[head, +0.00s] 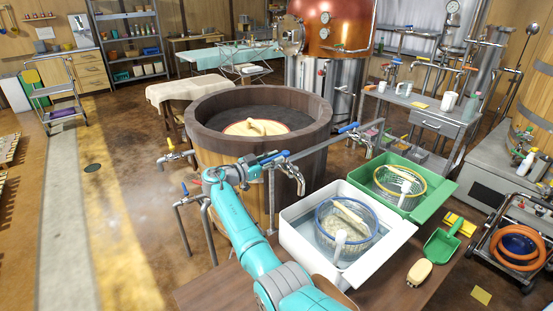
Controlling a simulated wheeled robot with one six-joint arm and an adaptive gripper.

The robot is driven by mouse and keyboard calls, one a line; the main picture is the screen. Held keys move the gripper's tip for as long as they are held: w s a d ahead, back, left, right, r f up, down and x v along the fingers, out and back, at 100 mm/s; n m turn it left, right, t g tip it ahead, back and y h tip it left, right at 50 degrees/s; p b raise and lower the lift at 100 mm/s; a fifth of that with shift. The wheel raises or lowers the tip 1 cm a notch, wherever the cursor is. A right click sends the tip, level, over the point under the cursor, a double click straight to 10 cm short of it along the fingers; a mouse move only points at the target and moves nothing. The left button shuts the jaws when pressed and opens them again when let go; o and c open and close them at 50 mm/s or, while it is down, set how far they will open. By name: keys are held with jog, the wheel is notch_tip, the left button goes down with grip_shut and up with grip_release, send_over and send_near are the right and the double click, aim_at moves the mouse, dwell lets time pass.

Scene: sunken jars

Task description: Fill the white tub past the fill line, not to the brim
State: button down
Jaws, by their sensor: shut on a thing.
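The white tub (289,239) stands on the brown bench at the lower middle. In it sits a blue-rimmed wire basket (321,224) with pale contents and a white upright piece. Greyish water seems to show around the basket; I cannot make out a fill line. A metal tap (291,171) with a blue handle (272,156) has its spout at the tub's back left corner. My gripper (256,171) is at this tap, shut, apparently on the blue handle; its fingertips are small and hard to see. I cannot tell whether water runs from the spout.
A green tub (437,187) with a yellow-rimmed basket (422,180) stands behind right, below another blue-handled tap (349,128). A wooden vat (318,138) is close behind my gripper.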

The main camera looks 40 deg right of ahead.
jog(key=shift+f, duration=0.1)
jog(key=c, duration=1)
grip_release()
jog(key=shift+c, duration=0.2)
jog(key=a, duration=1.2)
jog(key=shift+w, duration=0.25)
